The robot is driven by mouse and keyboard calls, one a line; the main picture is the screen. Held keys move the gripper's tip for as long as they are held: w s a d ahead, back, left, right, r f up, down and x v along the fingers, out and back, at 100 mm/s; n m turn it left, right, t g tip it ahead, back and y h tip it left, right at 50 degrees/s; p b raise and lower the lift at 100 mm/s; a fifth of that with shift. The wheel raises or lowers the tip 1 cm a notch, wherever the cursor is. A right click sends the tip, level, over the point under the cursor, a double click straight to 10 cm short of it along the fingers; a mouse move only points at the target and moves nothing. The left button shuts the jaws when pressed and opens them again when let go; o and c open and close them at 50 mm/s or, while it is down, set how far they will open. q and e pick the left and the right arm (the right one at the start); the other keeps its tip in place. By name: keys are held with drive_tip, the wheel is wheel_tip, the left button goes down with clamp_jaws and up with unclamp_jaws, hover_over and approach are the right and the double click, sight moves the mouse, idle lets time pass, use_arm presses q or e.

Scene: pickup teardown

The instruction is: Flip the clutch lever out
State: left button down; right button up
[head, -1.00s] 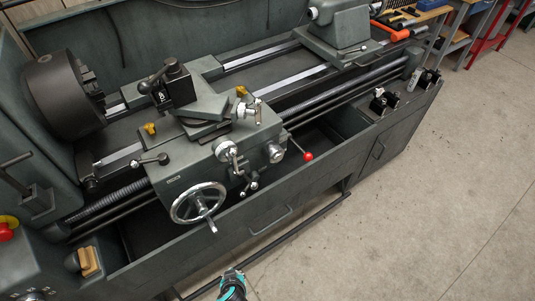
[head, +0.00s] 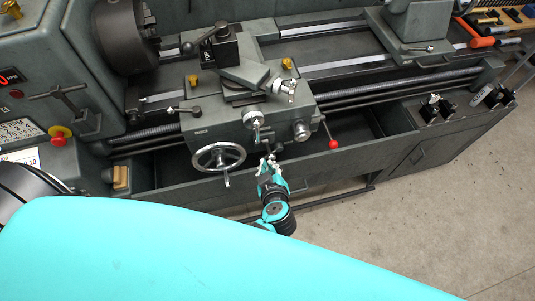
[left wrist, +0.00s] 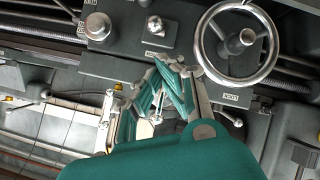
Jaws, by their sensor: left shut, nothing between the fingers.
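The lathe's carriage apron (head: 240,140) carries a chrome handwheel (head: 218,158), a small crank (head: 253,119) and a red-knobbed lever (head: 333,143) at its right side. A small chrome lever on a plate (left wrist: 155,26) shows in the left wrist view, between the round knob (left wrist: 97,27) and the handwheel (left wrist: 236,42). I cannot tell for sure which lever is the clutch lever. My left gripper (head: 265,163) is at the apron's lower front, right of the handwheel. In the left wrist view its fingers (left wrist: 172,68) are shut and empty, just short of the small lever's plate. They partly hide the lower apron.
My teal arm link fills the foreground of the head view. The chip tray's front wall (head: 320,165) runs below the apron. Black tool holders (head: 432,108) stand on the cabinet at the right.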

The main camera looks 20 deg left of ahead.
use_arm(q)
drive_tip(key=b, duration=0.1)
approach(268, 148)
drive_tip(key=w+a, duration=0.2)
drive_tip(key=shift+w+a+r, duration=0.15)
drive_tip(key=shift+w+a, duration=0.25)
drive_tip(key=shift+w, duration=0.25)
use_arm(e)
drive_tip(key=shift+w+d+f, duration=0.4)
drive_tip(key=shift+d+f, duration=0.3)
drive_tip(key=shift+f, duration=0.05)
use_arm(q)
drive_tip(key=shift+b, duration=0.3)
use_arm(e)
drive_tip(key=shift+a, duration=0.1)
